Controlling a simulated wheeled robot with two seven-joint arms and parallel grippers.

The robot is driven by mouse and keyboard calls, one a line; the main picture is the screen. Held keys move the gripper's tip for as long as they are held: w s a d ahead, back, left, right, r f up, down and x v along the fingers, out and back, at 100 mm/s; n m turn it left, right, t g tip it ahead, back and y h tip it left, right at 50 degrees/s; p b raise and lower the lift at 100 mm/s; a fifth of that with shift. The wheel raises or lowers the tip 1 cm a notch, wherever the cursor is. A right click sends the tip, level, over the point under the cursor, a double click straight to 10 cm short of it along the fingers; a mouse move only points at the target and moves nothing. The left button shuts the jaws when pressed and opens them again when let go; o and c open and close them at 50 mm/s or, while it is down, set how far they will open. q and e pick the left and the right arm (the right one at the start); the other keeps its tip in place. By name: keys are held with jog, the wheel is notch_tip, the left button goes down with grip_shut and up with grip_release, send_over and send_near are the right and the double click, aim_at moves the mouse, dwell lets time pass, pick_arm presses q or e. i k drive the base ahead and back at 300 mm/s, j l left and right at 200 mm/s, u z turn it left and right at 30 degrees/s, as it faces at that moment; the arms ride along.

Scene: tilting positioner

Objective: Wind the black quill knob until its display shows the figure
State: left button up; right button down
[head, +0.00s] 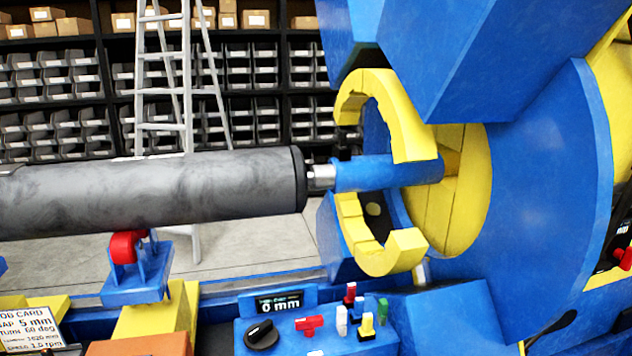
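The black quill knob (262,335) sits on a blue control panel (245,349) at the bottom middle, with a white pointer mark on its top. A small display (280,303) behind it reads "0 mm"; its heading is too small to read surely. A job card (30,325) at the lower left reads "GAP 5 mm" and "TURN 60 deg", partly cut off. A blue quill (375,172) with a silver tip (321,177) points left at the end of a large grey cylinder (150,190). The tip appears to meet the cylinder's dark end. Neither of my grippers is in view.
A red handle (309,325) and several coloured switches (354,312) stand right of the knob. A blue cradle with a red roller (127,246) is under the cylinder. A large blue disc (545,200) with yellow jaws (400,110) fills the right. A ladder (187,80) stands before shelves.

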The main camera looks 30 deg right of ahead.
aim_at(259, 336)
jog(key=k+l, duration=0.15)
jog(key=l, duration=0.25)
jog(key=k+l, duration=0.15)
jog(key=l, duration=0.25)
jog(key=k+l, duration=0.15)
jog(key=l, duration=0.2)
jog(key=k+l, duration=0.15)
jog(key=l, duration=0.25)
jog(key=k+l, duration=0.15)
jog(key=l, duration=0.25)
jog(key=k+l, duration=0.15)
jog(key=l, duration=0.25)
jog(key=i+u, duration=0.05)
